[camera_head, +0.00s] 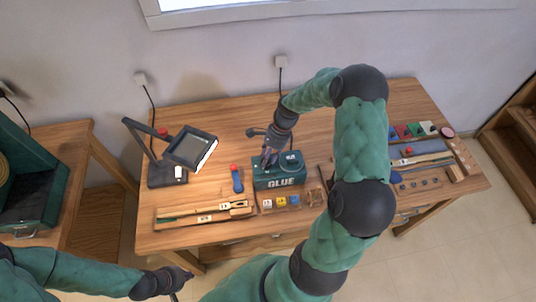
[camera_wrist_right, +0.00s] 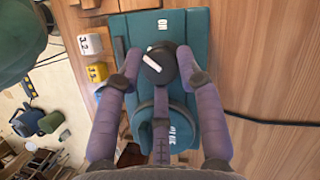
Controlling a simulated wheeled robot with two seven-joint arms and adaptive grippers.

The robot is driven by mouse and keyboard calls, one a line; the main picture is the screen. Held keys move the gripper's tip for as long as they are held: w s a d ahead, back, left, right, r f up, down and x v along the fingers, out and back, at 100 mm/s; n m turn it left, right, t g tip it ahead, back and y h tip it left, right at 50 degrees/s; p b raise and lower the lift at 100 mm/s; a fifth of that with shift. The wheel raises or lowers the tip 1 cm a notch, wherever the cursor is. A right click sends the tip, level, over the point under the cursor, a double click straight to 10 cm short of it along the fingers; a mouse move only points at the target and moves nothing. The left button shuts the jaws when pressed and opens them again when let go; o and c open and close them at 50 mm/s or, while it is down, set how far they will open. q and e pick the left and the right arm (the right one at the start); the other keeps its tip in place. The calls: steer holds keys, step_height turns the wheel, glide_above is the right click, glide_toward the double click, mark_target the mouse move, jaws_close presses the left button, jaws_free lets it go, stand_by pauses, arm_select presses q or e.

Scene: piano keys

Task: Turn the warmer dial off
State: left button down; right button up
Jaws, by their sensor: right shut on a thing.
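The glue warmer is a green box marked GLUE (camera_head: 280,182) on the workbench. In the right wrist view its green top (camera_wrist_right: 188,22) carries a round black dial (camera_wrist_right: 166,74) with a white pointer mark lying diagonally. One small white label, seemingly ON, sits above the dial; another, hard to read, sits lower on the box. My right gripper (camera_head: 268,160) is over the warmer, and its fingers (camera_wrist_right: 159,60) are closed on the dial from both sides. My left gripper (camera_head: 188,275) is low in front of the bench, away from the warmer; its finger opening is unclear.
A lamp with a square head (camera_head: 190,147) stands left of the warmer, with a blue-handled tool (camera_head: 237,181) between them. Small numbered blocks (camera_head: 281,201) sit in front of the warmer. A wooden tray (camera_head: 175,221) is at front left. A black cable (camera_wrist_right: 270,122) runs from the warmer.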

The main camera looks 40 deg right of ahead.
steer(key=n, duration=0.1)
steer(key=n+g+p, duration=0.1)
steer(key=n, duration=0.2)
steer(key=shift+w+r+n+g+p, duration=0.1)
steer(key=shift+w+n+g+p, duration=0.2)
steer(key=shift+g, duration=0.1)
steer(key=shift+a+n+g+h+p, duration=0.15)
steer(key=shift+n+g+h+p, duration=0.3)
steer(key=shift+n, duration=1.35)
steer(key=shift+g, duration=0.25)
steer(key=o, duration=1.1)
steer(key=shift+o, duration=0.2)
steer(key=shift+s, duration=0.1)
steer(key=shift+r, duration=0.2)
steer(key=v, duration=1.1)
steer(key=shift+r, duration=0.25)
